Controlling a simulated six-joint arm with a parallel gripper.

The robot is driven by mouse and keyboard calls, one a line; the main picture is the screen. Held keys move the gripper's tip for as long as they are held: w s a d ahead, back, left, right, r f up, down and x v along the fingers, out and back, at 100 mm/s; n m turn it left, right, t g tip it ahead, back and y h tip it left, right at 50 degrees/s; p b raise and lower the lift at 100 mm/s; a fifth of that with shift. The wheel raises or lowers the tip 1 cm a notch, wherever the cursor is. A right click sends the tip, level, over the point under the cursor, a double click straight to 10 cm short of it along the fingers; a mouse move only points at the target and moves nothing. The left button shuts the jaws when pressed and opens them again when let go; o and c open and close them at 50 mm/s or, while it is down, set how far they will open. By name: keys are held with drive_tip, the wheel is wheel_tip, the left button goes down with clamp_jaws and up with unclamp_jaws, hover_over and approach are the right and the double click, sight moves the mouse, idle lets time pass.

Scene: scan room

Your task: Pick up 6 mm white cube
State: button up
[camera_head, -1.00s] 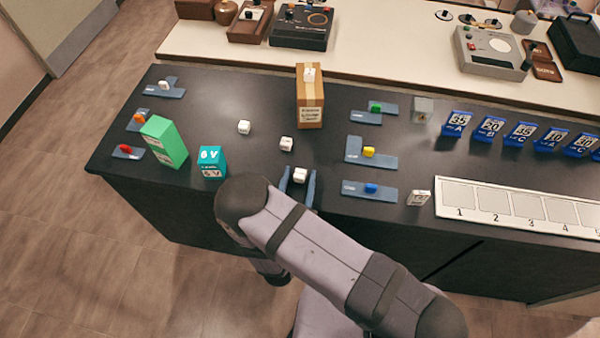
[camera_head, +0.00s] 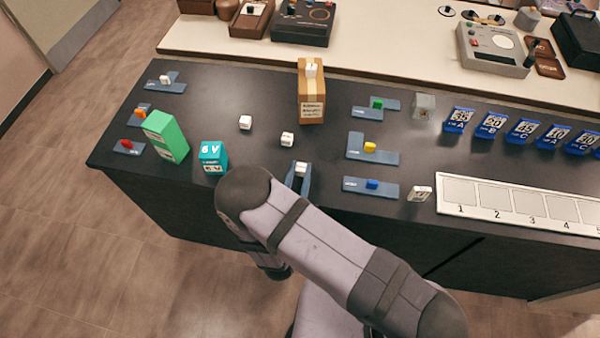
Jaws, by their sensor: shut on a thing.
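My gripper (camera_head: 300,176) is at the front edge of the dark table, its two blue-grey fingers closed on a small white cube (camera_head: 301,168). The fingers hide the cube's sides; its top shows. I cannot tell whether it touches the table. Two similar white cubes stand apart from my gripper: one just behind it (camera_head: 287,139), one further back left (camera_head: 245,122). Another white block (camera_head: 311,70) sits on top of a tan cardboard box (camera_head: 311,98). The marks on the cubes are too small to read, so I cannot tell which is 6 mm.
A teal "6 V" block (camera_head: 212,158) and a taller green block (camera_head: 165,137) stand to the left. Blue-grey plates with coloured blocks lie on both sides, including one with a blue block (camera_head: 372,184). A numbered white tray (camera_head: 446,209) is at right.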

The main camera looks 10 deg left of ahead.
wheel_tip(320, 180, up, 9)
drive_tip(key=shift+b, duration=0.4)
